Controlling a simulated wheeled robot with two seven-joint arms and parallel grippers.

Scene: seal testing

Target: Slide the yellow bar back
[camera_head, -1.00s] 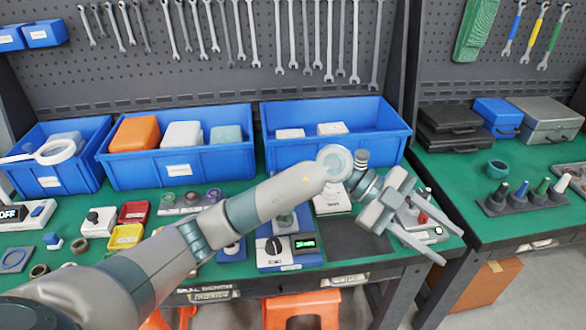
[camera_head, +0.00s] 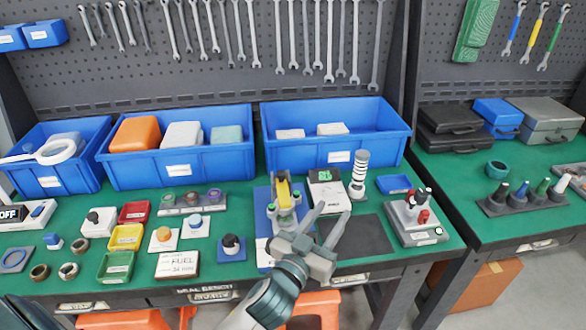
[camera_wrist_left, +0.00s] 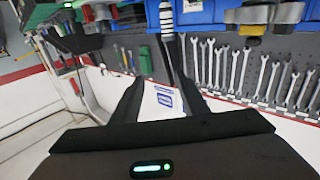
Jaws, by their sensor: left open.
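The yellow bar (camera_head: 284,194) sits on top of a blue-based fixture (camera_head: 264,222) near the middle of the green bench. The gripper hides the lower right of the fixture. In the left wrist view the two dark fingers (camera_wrist_left: 155,78) are spread with nothing between them. My right gripper is not in view.
A white device with a green display (camera_head: 326,192) and a striped post (camera_head: 359,174) stand right of the fixture. A dark mat (camera_head: 362,236) lies bare at the front. A grey box with red and black knobs (camera_head: 416,220) is further right. Blue bins (camera_head: 335,145) line the back.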

